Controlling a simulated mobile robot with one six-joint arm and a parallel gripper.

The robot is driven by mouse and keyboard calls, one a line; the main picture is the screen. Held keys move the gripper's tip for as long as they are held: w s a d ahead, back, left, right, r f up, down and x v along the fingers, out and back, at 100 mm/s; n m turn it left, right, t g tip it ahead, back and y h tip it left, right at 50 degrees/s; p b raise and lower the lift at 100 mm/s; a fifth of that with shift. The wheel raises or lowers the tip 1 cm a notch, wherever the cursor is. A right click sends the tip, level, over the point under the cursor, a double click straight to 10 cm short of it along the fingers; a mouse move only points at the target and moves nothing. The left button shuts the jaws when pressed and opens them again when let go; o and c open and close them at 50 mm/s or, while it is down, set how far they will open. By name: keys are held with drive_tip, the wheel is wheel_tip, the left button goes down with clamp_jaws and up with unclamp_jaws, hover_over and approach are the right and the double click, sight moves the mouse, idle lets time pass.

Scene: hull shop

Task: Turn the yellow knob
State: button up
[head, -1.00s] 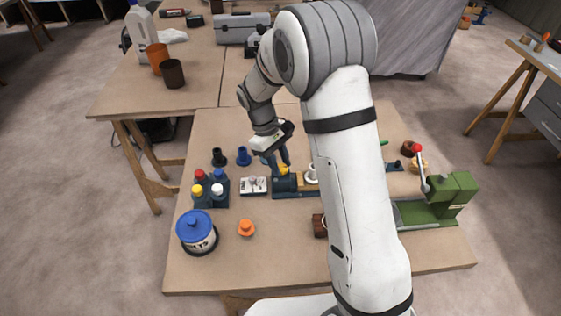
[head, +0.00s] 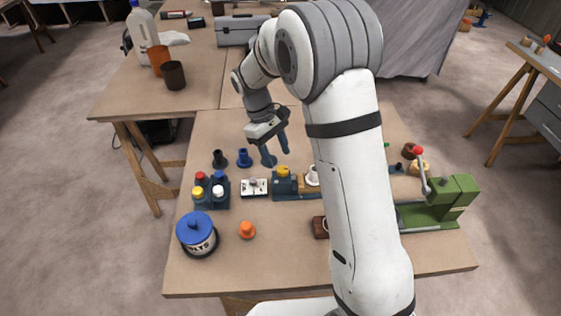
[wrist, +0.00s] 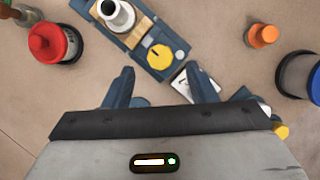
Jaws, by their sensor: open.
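The yellow knob (head: 282,170) sits on top of a dark blue fixture (head: 284,187) in the middle of the table. In the wrist view the yellow knob (wrist: 159,57) is round with a dark mark on its face. My gripper (head: 276,157) is open and empty, just above and behind the knob in the head view. In the wrist view the two fingers of my gripper (wrist: 158,73) stand apart, with the knob just beyond the gap between their tips. The fingers appear clear of it. My arm hides part of the table to the right of the fixture.
A white switch plate (head: 254,188) and a box of coloured buttons (head: 218,190) stand left of the fixture. An orange knob (head: 246,229) and a blue-lidded tin (head: 197,233) are at the front left. A green press (head: 450,200) with a lever stands at the right.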

drive_tip(key=shift+v, duration=1.8)
wheel_tip(320, 180, up, 4)
drive_tip(key=m+t+y, duration=0.1)
drive_tip(key=m, duration=0.1)
hover_over(287, 173)
drive_tip(key=s+d+r+m+t+y, duration=0.1)
drive_tip(key=s+d+r+m+t, duration=0.15)
drive_tip(key=s+d+r, duration=0.35)
drive_tip(key=s+d+f+m+t, duration=0.1)
drive_tip(key=s+m, duration=0.1)
drive_tip(key=s, duration=0.4)
drive_tip(key=s+d+m+t+y, duration=0.1)
drive_tip(key=s+d+m, duration=0.1)
drive_tip(key=s, duration=0.4)
drive_tip(key=shift+s+d+f+m, duration=0.15)
drive_tip(key=shift+s+f+m, duration=0.2)
drive_tip(key=shift+s, duration=0.05)
